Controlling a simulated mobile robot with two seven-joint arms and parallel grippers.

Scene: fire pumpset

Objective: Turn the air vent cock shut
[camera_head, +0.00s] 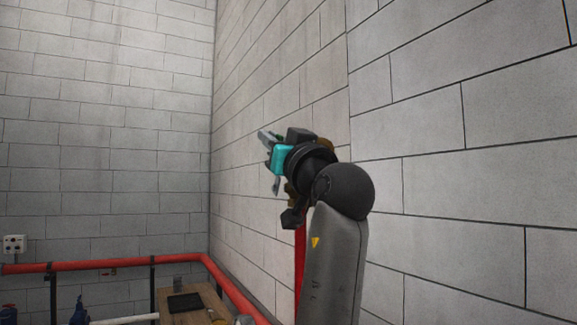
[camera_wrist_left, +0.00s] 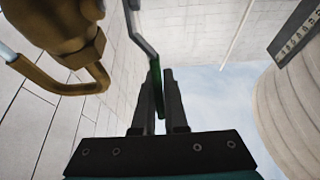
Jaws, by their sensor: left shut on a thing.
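The air vent cock shows as a brass body (camera_wrist_left: 62,28) with a bent brass tube at the upper left of the left wrist view. My right gripper is not in view.
A red vertical pipe (camera_head: 300,268) stands below the cock, partly behind my arm. A red horizontal pipe (camera_head: 110,262) runs along the left wall. A wooden table (camera_head: 190,316) with a dark flat item (camera_head: 185,302) is low at the corner. Block walls stand close by.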

